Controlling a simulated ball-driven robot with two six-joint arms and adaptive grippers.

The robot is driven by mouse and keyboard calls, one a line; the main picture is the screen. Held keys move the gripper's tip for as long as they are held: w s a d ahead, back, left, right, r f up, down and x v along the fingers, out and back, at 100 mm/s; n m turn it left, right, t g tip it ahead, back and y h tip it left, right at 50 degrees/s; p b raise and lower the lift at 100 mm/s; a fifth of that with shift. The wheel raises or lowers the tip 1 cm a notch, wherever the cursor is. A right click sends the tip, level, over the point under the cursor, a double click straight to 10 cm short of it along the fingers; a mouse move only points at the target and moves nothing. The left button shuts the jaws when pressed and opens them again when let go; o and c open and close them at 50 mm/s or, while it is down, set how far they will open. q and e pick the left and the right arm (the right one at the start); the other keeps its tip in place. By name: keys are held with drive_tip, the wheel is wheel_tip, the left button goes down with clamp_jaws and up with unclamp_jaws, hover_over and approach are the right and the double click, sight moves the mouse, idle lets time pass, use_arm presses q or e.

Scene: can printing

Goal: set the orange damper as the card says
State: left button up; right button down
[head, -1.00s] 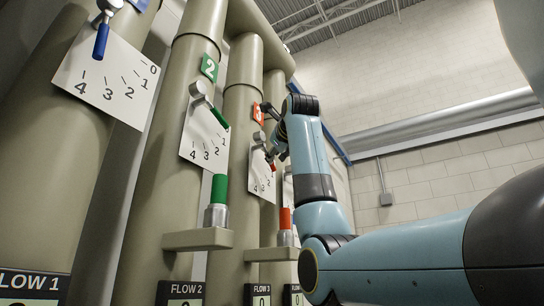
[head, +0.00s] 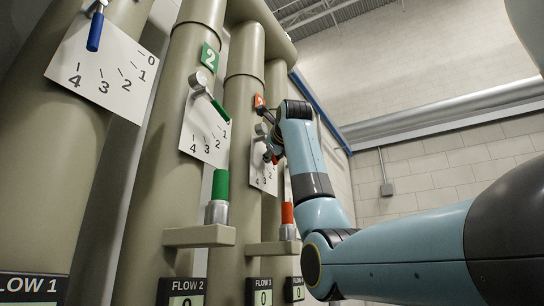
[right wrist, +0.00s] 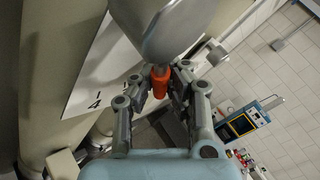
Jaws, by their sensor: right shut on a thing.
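The orange damper's handle (right wrist: 160,82) sits between the fingers of my right gripper (right wrist: 155,88) in the right wrist view, and the gripper is shut on it. In the head view the same gripper (head: 271,148) is at the third pipe, with a bit of orange showing at its fingers. A white dial plate (head: 263,178) with numbers is behind it, partly hidden by the gripper. The plate also shows in the right wrist view (right wrist: 85,82), with a 4 readable. The handle's exact pointing on the dial is hard to tell. My left gripper is out of view.
A green-handled damper (head: 221,110) and a blue-handled one (head: 95,31) are on the pipes to the left. A green-topped fitting (head: 220,185) and an orange-topped one (head: 287,213) stand on brackets below. The FLOW 3 display (head: 261,296) reads 0. Open room lies to the right.

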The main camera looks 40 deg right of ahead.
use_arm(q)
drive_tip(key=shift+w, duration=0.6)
use_arm(e)
drive_tip(key=shift+r, duration=0.1)
